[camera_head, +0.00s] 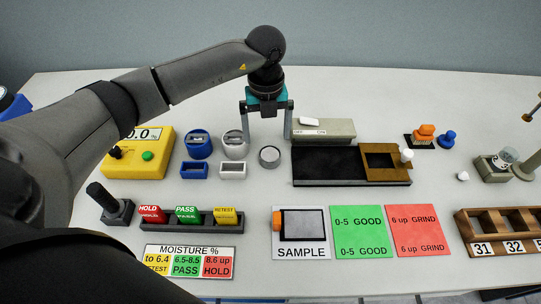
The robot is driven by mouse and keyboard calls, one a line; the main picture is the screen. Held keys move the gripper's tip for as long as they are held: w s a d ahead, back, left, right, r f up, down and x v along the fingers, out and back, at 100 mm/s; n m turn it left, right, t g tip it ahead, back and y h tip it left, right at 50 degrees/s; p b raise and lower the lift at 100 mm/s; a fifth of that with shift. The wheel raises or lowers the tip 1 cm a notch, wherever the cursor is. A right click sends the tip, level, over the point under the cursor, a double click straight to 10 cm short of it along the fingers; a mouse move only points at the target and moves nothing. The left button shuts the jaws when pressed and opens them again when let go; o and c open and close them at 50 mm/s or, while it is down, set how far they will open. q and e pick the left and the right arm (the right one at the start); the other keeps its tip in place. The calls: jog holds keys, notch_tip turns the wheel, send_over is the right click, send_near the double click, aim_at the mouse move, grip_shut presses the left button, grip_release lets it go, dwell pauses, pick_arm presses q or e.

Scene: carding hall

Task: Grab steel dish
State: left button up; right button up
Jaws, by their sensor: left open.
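My right gripper is not in view.
A white cup (234,146) and a blue cup (198,144) stand left of the dish. A black tray with a brown frame (397,172) lies close on the right, before a grey box (330,131). The sample card (281,244) lies in front, with bare table between.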

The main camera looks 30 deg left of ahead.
aim_at(270, 154)
pick_arm(q)
jog(key=f, duration=0.8)
jog(key=shift+w+d+b, duration=0.25)
jog(key=shift+b, duration=0.1)
jog(key=c, duration=1.4)
jog(key=shift+r, duration=0.1)
jog(key=shift+c, duration=0.2)
